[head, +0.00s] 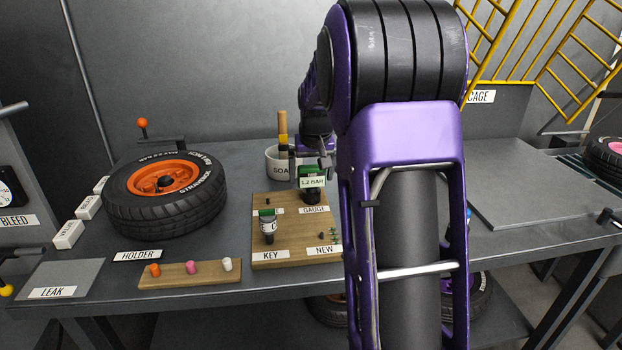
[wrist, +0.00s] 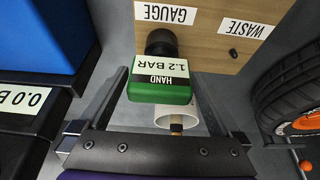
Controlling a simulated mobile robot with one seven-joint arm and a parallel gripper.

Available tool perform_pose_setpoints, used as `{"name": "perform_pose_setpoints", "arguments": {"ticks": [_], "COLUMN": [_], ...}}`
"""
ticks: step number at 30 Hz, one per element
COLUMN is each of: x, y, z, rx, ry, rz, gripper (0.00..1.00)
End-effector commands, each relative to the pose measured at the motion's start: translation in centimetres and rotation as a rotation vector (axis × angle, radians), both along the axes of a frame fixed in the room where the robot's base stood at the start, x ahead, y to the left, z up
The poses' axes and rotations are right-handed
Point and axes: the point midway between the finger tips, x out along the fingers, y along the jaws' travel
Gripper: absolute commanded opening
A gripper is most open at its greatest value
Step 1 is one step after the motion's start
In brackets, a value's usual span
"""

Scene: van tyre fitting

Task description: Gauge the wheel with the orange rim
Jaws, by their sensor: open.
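The wheel with the orange rim (head: 165,180) lies flat at the left of the bench in the head view; part of its tyre (wrist: 290,88) shows at the right of the wrist view. The gauge (head: 312,183), a green-and-black tool marked 1.2 BAR, stands at the GAUGE label on a wooden board (head: 290,200). In the wrist view the gauge (wrist: 162,92) appears between the open fingers of my gripper (wrist: 161,78). In the head view my gripper (head: 325,158) is at the gauge, partly hidden by my arm. I cannot tell whether the fingers touch it.
A green-topped tool (head: 268,226) stands at the KEY label. A soap pot (head: 276,164) with a brush is behind the board. A strip of coloured caps (head: 190,272) lies in front. A yellow cage (head: 545,60) is at the right, beside a clear grey plate (head: 535,190).

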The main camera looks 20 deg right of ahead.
Motion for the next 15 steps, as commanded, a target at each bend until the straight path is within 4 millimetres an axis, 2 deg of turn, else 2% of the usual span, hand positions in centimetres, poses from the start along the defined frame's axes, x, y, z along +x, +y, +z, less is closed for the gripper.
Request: {"name": "perform_pose_setpoints", "arguments": {"ticks": [1,6,15], "x": [-0.4,-2.0,-4.4], "y": [0.1,0.6,1.3], "z": [1.5,5.5,11.4], "rx": [-0.001,-0.002,-0.001], "ry": [-0.005,-0.006,-0.004], "rz": [0.000,0.001,0.000], "gripper": [1.00,1.00,1.00]}}
